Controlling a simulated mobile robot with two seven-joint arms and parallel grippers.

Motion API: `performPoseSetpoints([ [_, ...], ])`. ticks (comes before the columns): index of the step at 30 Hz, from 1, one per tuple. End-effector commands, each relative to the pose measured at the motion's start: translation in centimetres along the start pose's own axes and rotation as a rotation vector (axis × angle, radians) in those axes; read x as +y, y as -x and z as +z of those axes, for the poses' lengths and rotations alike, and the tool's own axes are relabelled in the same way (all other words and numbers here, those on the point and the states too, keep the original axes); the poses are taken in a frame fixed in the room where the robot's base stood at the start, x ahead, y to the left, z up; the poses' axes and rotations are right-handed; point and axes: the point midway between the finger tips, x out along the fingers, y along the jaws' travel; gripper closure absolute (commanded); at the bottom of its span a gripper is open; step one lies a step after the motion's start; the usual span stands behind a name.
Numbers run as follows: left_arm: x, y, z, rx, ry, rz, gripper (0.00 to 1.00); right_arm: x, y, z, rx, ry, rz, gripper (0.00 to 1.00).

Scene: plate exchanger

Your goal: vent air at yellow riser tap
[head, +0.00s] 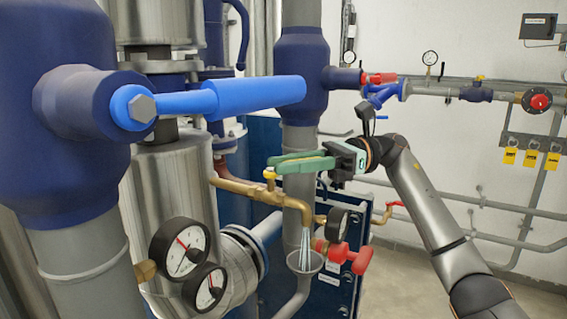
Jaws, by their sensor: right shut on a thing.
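The yellow riser tap (269,178) sits on a brass pipe (240,190) that runs right from the steel column and bends down as a spout. My right gripper (278,163) comes in from the right, its green fingers shut on the yellow tap handle; the fingers partly hide the handle. A pale stream (305,245) falls from the spout into a grey funnel (304,262). My left gripper is not in view.
Two dial gauges (180,250) stand at the lower left. A long blue lever (255,95) reaches across above my right gripper. A red-handled valve (350,257) and small gauge (338,225) are right of the funnel. Open floor lies at lower right.

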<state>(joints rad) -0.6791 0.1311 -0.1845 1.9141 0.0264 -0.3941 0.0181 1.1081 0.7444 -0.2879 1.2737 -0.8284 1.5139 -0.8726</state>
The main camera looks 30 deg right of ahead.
Motion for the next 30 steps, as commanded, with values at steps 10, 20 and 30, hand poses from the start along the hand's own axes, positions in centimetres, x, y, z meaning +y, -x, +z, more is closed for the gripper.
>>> performPoseSetpoints([
  [10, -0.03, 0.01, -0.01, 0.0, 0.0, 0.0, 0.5, 0.1, 0.17, -0.15, 0.005, -0.002, 0.007, 1.0],
  [20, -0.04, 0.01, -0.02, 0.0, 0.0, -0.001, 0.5, 0.09, 0.16, -0.13, 0.004, -0.002, 0.007, 0.59],
  [30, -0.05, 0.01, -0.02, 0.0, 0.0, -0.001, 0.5, 0.08, 0.15, -0.05, 0.002, -0.001, 0.006, 0.44],
])
